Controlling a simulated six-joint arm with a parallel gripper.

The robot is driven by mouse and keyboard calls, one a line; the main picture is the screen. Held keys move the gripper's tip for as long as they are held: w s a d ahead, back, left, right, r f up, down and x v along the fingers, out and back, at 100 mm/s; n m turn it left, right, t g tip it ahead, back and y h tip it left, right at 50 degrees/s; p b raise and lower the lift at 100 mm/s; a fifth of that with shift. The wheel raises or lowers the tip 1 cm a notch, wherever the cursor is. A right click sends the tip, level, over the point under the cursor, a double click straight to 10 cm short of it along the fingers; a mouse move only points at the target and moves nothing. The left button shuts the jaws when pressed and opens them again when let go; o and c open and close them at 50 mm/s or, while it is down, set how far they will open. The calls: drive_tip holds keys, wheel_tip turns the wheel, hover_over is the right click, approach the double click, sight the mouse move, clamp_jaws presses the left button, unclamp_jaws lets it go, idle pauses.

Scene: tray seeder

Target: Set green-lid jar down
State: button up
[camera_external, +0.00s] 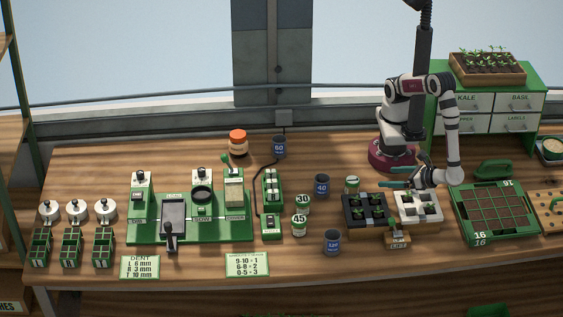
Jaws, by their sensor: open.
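A small pale jar with a green top (351,185) stands upright on the wooden table, just behind the dark pot tray. My gripper (385,177) is to its right, pointing left. Its two teal fingers are spread apart and nothing shows between them. A gap of bare table shows between the fingertips and the jar. Two more small green-and-white jars, marked 30 (302,204) and 45 (299,226), stand further left; their lid colours are hard to tell at this size.
A dark tray (348,212) and a white tray (436,213) lie in front of my gripper. Blue cups (321,185) (332,241) stand nearby. A green seed tray (462,225) is at the right. Table behind the small jars is mostly clear.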

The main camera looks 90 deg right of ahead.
sight(352, 179)
drive_tip(key=shift+n+t+y, duration=0.4)
drive_tip(key=shift+n, duration=0.1)
drive_tip(key=x, duration=1)
drive_tip(key=f+x, duration=0.1)
drive_tip(key=x, duration=0.4)
drive_tip(key=shift+a+f, duration=0.15)
drive_tip(key=shift+a, duration=0.1)
clamp_jaws()
